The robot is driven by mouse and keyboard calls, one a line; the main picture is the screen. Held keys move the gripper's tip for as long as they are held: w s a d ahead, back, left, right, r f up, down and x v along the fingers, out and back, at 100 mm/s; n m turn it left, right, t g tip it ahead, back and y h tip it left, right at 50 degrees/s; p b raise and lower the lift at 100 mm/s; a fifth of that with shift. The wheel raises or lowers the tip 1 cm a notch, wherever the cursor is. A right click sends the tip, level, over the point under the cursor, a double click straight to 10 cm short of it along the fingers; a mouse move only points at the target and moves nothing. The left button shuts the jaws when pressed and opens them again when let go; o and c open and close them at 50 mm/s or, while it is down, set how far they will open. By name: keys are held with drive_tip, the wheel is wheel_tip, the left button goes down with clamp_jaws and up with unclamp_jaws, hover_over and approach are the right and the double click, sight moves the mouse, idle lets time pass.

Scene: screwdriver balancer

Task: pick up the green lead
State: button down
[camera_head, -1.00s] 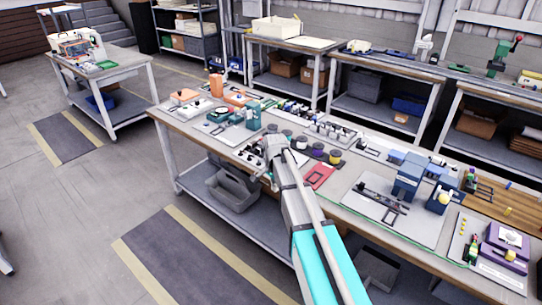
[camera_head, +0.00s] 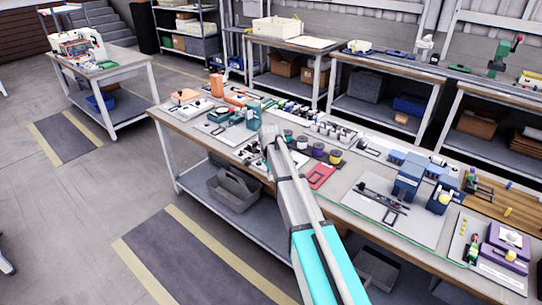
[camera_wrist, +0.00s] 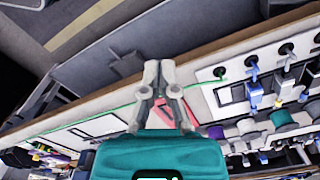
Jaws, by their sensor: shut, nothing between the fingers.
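The green lead (camera_wrist: 200,84) is a thin green line in the wrist view. It runs along the near edge of the workbench from a dark round piece with green on it (camera_wrist: 219,73), and a green line continues left of my fingers. My gripper (camera_wrist: 151,66) is shut and empty, and its fingers cross in front of the line. I cannot tell how far above the lead they are.
Blue pieces (camera_wrist: 253,88) and black round pieces stand on a white board to the right. Coloured spools (camera_wrist: 246,126) sit beside it. A red plate (camera_head: 319,175) lies right of my arm. A blue device (camera_head: 408,178) stands farther right. The floor in front is clear.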

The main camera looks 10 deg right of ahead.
drive_tip(key=s+d+n, duration=0.2)
drive_tip(key=s+n, duration=0.5)
drive_tip(key=s, duration=0.7)
drive_tip(key=s+d+n, duration=0.3)
drive_tip(key=s+n, duration=0.4)
drive_tip(key=s, duration=0.7)
